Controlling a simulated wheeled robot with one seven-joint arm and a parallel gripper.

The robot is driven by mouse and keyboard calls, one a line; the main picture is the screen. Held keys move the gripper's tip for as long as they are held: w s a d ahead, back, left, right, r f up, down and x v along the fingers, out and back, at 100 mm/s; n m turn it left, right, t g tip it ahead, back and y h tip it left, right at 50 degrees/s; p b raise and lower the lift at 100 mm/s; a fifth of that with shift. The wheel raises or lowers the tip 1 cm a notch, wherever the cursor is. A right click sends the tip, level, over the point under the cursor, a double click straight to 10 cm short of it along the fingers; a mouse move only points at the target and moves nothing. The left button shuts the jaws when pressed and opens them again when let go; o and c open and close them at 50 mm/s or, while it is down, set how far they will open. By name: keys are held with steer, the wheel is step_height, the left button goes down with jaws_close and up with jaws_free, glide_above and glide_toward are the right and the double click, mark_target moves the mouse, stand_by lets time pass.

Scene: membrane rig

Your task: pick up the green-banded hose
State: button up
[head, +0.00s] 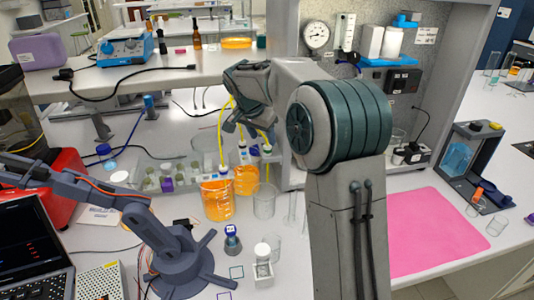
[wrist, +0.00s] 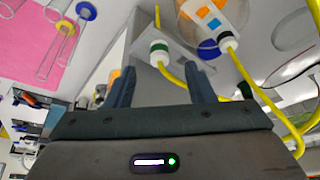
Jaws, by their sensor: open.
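The green-banded hose (wrist: 158,47) shows in the wrist view as a white connector with a green ring and yellow tubing. Its connector lies beyond my fingertips and, in the picture, between them; its tubing runs behind the right finger. In the head view, a green-marked hose end (head: 267,150) hangs right of the orange beakers' middle. My gripper (wrist: 163,76) is open, with nothing between its fingers. In the head view my gripper (head: 236,122) is partly hidden by my own arm, above the beakers.
Another white connector (wrist: 225,38) with yellow tubing lies close on the right in the wrist view. Orange-filled beakers (head: 217,200) and an empty beaker (head: 264,203) stand below my gripper. A shelf (head: 120,82) is behind. The pink mat (head: 430,230) is clear.

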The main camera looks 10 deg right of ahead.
mark_target(266, 146)
steer(key=p+x, duration=0.1)
steer(key=x, duration=0.3)
steer(key=shift+w+d+f, duration=0.15)
steer(key=shift+f, duration=0.15)
jaws_close()
step_height(266, 146, up, 18)
stand_by(0.6)
